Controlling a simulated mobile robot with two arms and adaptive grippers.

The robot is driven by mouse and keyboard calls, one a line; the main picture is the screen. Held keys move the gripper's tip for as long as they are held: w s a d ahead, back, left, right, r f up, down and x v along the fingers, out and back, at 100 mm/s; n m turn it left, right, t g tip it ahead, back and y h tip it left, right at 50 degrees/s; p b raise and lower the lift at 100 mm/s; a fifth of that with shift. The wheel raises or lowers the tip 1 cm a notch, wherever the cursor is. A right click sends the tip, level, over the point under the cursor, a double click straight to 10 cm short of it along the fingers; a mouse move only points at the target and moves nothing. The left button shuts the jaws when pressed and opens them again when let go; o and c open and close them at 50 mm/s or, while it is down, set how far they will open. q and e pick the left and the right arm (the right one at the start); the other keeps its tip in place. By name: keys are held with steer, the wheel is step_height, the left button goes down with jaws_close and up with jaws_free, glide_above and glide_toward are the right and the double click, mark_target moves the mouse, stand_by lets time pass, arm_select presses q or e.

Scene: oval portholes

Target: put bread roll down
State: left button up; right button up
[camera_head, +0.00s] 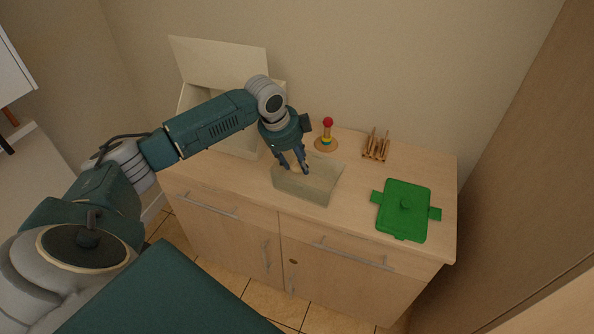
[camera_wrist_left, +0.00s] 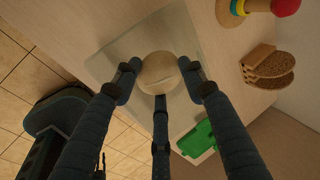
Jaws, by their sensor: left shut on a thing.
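The bread roll (camera_wrist_left: 158,72) is a round, pale tan thing between the fingers of my left gripper (camera_wrist_left: 160,80) in the left wrist view. In the head view my left gripper (camera_head: 294,164) points down over a pale, see-through tray (camera_head: 318,188) on the cabinet top, and the roll (camera_head: 295,170) is mostly hidden by the fingers. The tray also shows below the roll in the left wrist view (camera_wrist_left: 112,58). The fingers are shut on the roll. I cannot tell whether the roll touches the tray. My right gripper is in neither view.
A ring stacker with a red ball (camera_head: 327,124) stands behind the tray. A wooden rack (camera_head: 376,146) is to its right. A green lidded dish (camera_head: 404,208) sits at the right. A large open pale box (camera_head: 240,140) stands at the back left. Bare cabinet top lies between tray and dish.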

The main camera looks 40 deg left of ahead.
mark_target(297, 171)
arm_select(q)
steer(key=shift+f, duration=0.35)
step_height(297, 171, down, 3)
steer(key=shift+f+p, duration=0.2)
steer(key=shift+p, duration=0.1)
steer(key=shift+f, duration=0.5)
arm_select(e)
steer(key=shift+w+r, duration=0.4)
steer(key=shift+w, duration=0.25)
arm_select(q)
steer(key=o, duration=1.1)
steer(key=shift+f, duration=0.1)
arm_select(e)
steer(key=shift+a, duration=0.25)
arm_select(q)
steer(key=shift+o, duration=0.2)
